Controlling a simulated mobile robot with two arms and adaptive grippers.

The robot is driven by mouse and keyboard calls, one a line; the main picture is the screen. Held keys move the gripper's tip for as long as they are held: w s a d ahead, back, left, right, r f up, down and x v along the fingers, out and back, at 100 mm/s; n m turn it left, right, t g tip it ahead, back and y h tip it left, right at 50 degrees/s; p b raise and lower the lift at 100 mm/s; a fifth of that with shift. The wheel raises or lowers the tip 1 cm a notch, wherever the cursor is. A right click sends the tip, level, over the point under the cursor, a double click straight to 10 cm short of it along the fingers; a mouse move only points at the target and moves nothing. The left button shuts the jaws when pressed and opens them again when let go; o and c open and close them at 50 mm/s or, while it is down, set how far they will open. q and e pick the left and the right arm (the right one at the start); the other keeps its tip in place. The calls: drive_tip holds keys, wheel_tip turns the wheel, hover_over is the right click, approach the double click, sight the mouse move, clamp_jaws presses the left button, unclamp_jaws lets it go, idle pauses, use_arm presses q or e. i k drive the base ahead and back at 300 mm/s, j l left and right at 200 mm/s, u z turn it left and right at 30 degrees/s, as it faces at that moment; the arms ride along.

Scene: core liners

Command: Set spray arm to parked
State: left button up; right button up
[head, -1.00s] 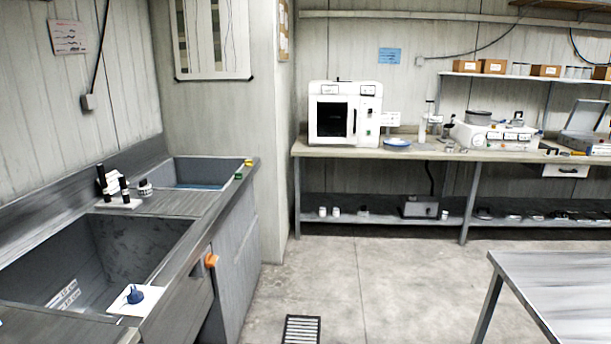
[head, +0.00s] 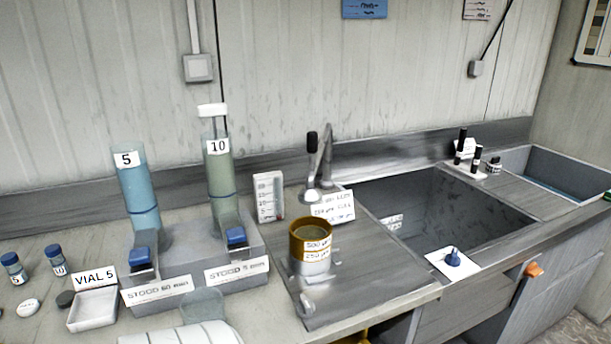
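A grey metal spout (head: 325,155) with a black-topped upright part (head: 312,148) stands behind the sink's left-hand deck; it looks like the spray arm, but no label I can read names it. A white card with print (head: 333,206) stands in front of its base. A stack of sieves (head: 311,245), brass-coloured on top and marked 500 and 250, stands in front of it on the metal deck. The sink basin (head: 425,215) lies to the right. Neither of my grippers shows in the head view.
A blue knob (head: 453,257) sits on a white plate at the sink's front edge, with an orange handle (head: 534,269) below right. Cylinders marked 5 (head: 137,190) and 10 (head: 219,180) stand on the left bench, near small vials and a VIAL 5 tray (head: 93,311).

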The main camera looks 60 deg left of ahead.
sight(309, 195)
drive_tip(key=u, duration=1.85)
